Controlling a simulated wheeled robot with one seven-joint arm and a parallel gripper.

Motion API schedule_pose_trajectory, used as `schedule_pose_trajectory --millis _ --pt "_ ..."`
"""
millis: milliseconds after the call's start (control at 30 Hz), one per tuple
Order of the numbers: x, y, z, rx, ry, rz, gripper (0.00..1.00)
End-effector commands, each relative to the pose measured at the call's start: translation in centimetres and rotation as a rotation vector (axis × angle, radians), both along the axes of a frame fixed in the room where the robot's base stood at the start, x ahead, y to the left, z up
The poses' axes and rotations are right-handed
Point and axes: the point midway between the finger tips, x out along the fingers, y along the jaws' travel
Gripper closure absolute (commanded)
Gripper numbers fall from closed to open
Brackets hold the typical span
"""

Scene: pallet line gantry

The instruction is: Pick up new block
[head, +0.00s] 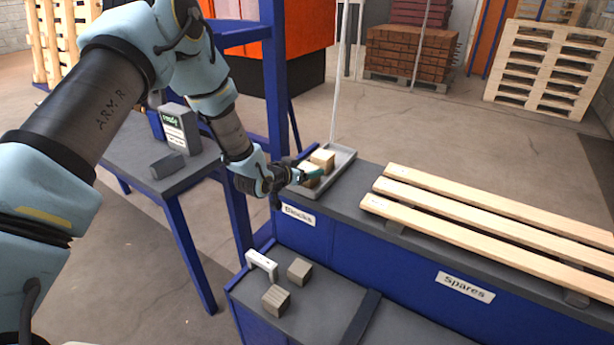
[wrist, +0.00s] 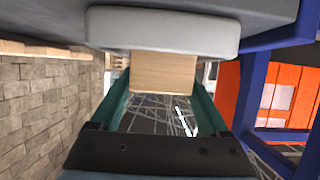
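Two light wooden blocks sit in the grey tray (head: 343,163) at the left end of the counter marked "Blocks". The farther block (head: 322,158) stands clear in the head view. The nearer block is at my gripper (head: 312,176) and is partly hidden by it. In the wrist view a light wooden block (wrist: 164,74) lies between the two teal fingers of my gripper (wrist: 163,88), one on each side. The tray rim (wrist: 163,30) hides part of that block. I cannot tell whether the fingers press on it or leave a thin gap.
Two greyish-brown blocks (head: 299,271) (head: 276,299) and a white handle (head: 262,264) are on the lower surface. Long planks (head: 480,215) lie on the counter at right. A blue post (head: 275,100) and thin pole (head: 340,80) stand near my arm.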

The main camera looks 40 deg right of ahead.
Motion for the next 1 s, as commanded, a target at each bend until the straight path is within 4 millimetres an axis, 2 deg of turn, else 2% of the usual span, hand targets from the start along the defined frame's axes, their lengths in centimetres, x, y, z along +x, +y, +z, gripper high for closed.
schedule_pose_trajectory --millis 67,533,833,1000 --pt "0.0 0.0 0.0 0.0 0.0 0.0 0.31" --pt "0.0 0.0 0.0 0.0 0.0 0.0 0.84" --pt "0.0 0.0 0.2 -0.002 0.0 0.0 0.86" --pt "0.1 -0.1 1.2 -0.003 -0.002 0.001 0.86"
